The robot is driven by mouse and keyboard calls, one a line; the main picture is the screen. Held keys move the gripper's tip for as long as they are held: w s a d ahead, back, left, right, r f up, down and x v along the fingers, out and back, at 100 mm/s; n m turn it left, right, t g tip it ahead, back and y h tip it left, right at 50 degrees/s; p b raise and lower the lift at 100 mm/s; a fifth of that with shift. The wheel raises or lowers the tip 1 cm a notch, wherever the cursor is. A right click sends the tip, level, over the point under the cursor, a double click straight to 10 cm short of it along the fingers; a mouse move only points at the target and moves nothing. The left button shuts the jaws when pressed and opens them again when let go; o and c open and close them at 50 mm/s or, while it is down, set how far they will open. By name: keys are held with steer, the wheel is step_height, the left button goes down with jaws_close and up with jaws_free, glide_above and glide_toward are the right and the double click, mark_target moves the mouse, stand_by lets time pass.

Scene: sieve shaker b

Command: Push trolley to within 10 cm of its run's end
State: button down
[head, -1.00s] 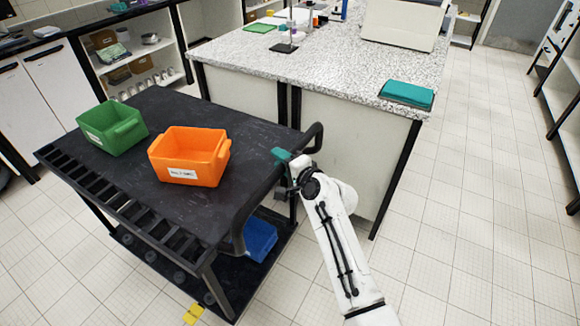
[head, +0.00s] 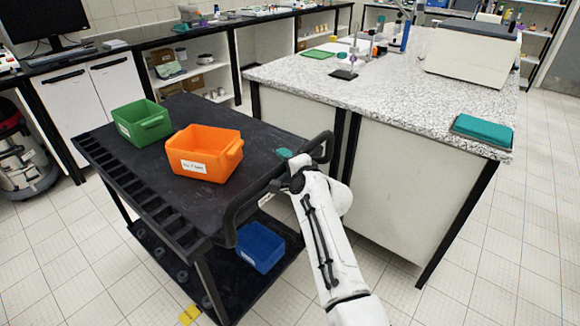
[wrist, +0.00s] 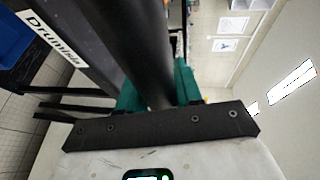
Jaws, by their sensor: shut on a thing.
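The black trolley (head: 262,150) stands at the left beside the speckled bench. Its dark bar handle (head: 325,147) runs along its near right end. My gripper (head: 287,156) is at this handle, with a teal finger showing in the head view; the arm hides part of the grip. In the wrist view, my gripper's green fingers (wrist: 158,92) are shut around the dark handle bar (wrist: 145,45). A green bin (head: 140,124) and an orange bin (head: 204,155) sit on the trolley's top. A blue bin (head: 261,247) is on its lower shelf.
The speckled bench (head: 400,110) stands close along the trolley's far right side. A white cabinet (head: 65,95) and a red and black vacuum cleaner (head: 22,155) are at the left. A yellow mark (head: 190,314) shows near the trolley's near leg. Tiled floor is open at left.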

steer(key=shift+w+a, duration=0.1)
stand_by(0.3)
steer(key=c, duration=0.8)
jaws_free()
steer(key=shift+c, duration=0.2)
steer(key=p+v, duration=0.2)
steer(key=v, duration=0.8)
steer(key=shift+s+d, duration=0.25)
steer(key=shift+s, duration=0.1)
